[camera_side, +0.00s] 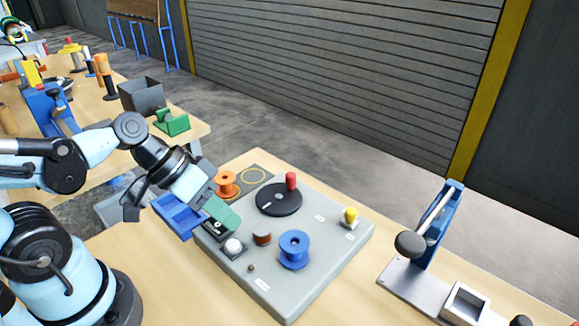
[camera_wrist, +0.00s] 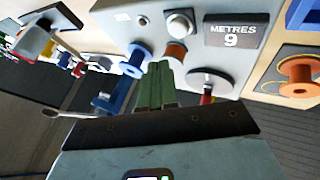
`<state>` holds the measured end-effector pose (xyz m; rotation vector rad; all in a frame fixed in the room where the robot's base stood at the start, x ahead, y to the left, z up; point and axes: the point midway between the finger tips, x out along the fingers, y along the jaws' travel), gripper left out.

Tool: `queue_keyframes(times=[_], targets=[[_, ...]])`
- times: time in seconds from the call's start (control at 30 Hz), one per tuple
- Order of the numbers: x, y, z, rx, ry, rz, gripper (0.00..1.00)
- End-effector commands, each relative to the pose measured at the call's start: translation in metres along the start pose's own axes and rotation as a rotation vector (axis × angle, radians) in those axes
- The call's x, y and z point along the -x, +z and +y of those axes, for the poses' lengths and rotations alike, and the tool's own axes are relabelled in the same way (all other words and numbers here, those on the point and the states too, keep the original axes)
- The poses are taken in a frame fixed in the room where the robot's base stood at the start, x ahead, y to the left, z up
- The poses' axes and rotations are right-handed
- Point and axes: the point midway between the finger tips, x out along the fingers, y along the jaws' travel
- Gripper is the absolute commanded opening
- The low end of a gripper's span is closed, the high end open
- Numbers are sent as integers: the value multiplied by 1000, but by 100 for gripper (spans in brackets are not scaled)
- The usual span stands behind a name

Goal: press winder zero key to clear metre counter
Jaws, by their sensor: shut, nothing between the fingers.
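The winder is a grey panel (camera_side: 330,232); its dark counter display (camera_wrist: 235,35) reads METRES 9 in the wrist view. A round white key (camera_wrist: 180,22) on a dark square base sits beside the display; it also shows in the side view (camera_side: 233,245). I take it for the zero key; no label on it is readable. My gripper (camera_side: 232,222) has green fingers, shut and empty, above the panel by the display and key. In the wrist view the fingertips (camera_wrist: 165,66) appear apart from the key, which looks unpressed.
A copper-brown spool (camera_side: 262,238) stands close to the key, with a blue spool (camera_side: 294,250) beyond. A black turntable with a red knob (camera_side: 291,181) and a yellow knob (camera_side: 351,215) also stand on the panel. An orange spool (camera_side: 227,184) is at the back left.

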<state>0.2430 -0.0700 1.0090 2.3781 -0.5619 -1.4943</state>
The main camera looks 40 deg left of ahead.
Motion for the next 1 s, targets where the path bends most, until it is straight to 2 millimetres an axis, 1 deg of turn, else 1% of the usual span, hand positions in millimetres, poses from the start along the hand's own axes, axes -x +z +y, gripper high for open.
queue_keyframes(times=[0.2, 0.4, 1.0], targets=[[-13, 5, -7, 0, 0, 0, 0], [-19, 10, -10, 0, 0, 0, 0], [-20, 11, -11, 0, 0, 0, 0]])
